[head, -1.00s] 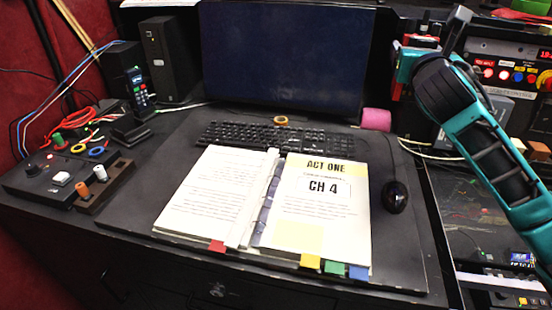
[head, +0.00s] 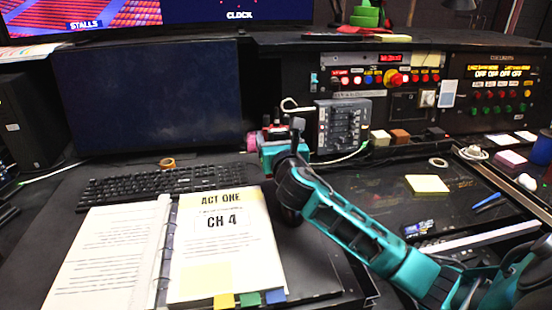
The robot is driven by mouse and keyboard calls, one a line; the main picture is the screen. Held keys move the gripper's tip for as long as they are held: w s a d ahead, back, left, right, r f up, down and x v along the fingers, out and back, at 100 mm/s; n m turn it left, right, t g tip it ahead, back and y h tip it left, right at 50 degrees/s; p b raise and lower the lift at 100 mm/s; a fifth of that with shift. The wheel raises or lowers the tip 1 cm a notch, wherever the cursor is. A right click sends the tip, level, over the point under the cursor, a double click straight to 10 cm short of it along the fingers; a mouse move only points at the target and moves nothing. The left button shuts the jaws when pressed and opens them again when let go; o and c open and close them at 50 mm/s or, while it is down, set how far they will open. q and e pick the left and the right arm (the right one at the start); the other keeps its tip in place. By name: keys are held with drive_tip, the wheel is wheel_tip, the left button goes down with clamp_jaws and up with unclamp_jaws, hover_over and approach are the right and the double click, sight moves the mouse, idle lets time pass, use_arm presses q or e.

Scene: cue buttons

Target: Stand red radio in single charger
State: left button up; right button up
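My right arm (head: 345,215) comes in from the lower right, its teal links reaching to the space just right of the dark monitor. Its gripper end (head: 272,148) is small and partly hidden behind its own black joint. Small red parts show at its top, but I cannot tell whether they belong to a radio. Whether the fingers are open or shut does not show. No radio or single charger can be made out clearly in this view. My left gripper is not in view.
An open script binder (head: 217,245) lies before the keyboard (head: 125,185) and dark monitor (head: 150,97). A grey mixer (head: 342,125) stands behind the arm, below a button panel (head: 385,75). Yellow notes (head: 427,184) lie on the dark desk surface at right.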

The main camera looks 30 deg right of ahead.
drive_tip(key=shift+f+b, duration=0.65)
drive_tip(key=shift+f, duration=1.65)
drive_tip(key=shift+f, duration=0.1)
drive_tip(key=o, duration=0.8)
drive_tip(key=shift+f, duration=0.1)
drive_tip(key=o, duration=0.5)
